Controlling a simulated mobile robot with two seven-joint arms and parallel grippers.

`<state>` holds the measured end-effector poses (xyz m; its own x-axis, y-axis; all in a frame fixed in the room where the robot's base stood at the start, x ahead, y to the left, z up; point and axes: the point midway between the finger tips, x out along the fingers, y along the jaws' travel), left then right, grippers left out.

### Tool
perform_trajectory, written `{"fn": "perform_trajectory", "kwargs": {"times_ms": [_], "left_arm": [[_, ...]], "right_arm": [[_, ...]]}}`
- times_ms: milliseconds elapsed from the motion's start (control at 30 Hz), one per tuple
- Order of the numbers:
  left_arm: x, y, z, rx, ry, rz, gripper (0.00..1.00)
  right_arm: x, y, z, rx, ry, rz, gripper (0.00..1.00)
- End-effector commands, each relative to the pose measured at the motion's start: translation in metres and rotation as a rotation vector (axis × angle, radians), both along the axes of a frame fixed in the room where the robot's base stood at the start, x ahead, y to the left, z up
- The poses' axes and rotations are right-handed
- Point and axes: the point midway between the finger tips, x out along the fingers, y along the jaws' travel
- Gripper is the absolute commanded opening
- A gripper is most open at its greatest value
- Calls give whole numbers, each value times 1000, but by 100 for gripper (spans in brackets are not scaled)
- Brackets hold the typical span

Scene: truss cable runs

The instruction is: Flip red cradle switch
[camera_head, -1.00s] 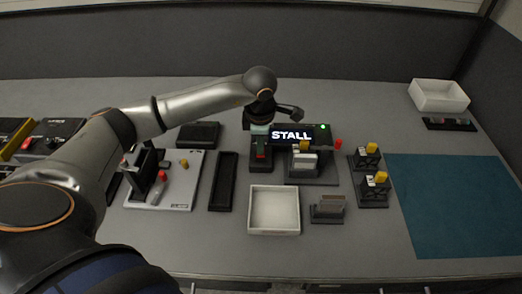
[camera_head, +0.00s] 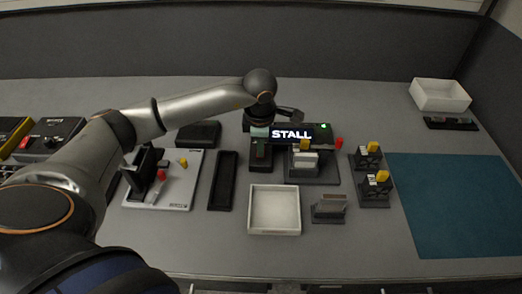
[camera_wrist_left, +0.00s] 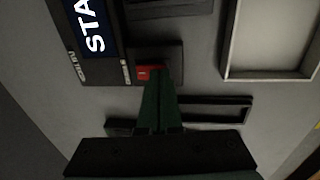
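The red cradle switch (camera_wrist_left: 143,73) sits on a dark base beside the display panel in the left wrist view. In the head view its dark base (camera_head: 262,155) is just under my left gripper (camera_head: 260,133), and little red shows there. In the left wrist view the two green fingers of my left gripper (camera_wrist_left: 157,72) lie together, shut with nothing seen between them. Their tips overlap the edge of the red switch; I cannot tell whether they press on it. The display (camera_head: 292,134) reads STALL, with a green light (camera_head: 324,126). My right gripper is not in view.
A white tray (camera_head: 274,232) and a black narrow tray (camera_head: 222,181) lie nearer on the table. A block stand (camera_head: 312,178) is right of the switch. Yellow-topped units (camera_head: 375,190) and a teal mat (camera_head: 458,205) lie further right.

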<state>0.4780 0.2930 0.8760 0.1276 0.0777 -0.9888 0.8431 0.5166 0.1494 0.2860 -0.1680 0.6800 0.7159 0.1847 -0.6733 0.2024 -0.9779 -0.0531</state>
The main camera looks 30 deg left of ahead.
Motion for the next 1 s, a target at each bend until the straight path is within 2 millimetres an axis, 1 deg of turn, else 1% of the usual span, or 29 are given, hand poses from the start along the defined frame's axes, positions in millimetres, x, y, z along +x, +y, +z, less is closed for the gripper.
{"fn": "perform_trajectory", "kwargs": {"times_ms": [167,367,1000], "left_arm": [[0,0,-3,1,0,1,0],[0,0,1,0,-1,1,0],[0,0,52,0,-1,1,0]], "right_arm": [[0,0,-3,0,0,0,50],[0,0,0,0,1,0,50],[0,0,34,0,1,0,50]]}}
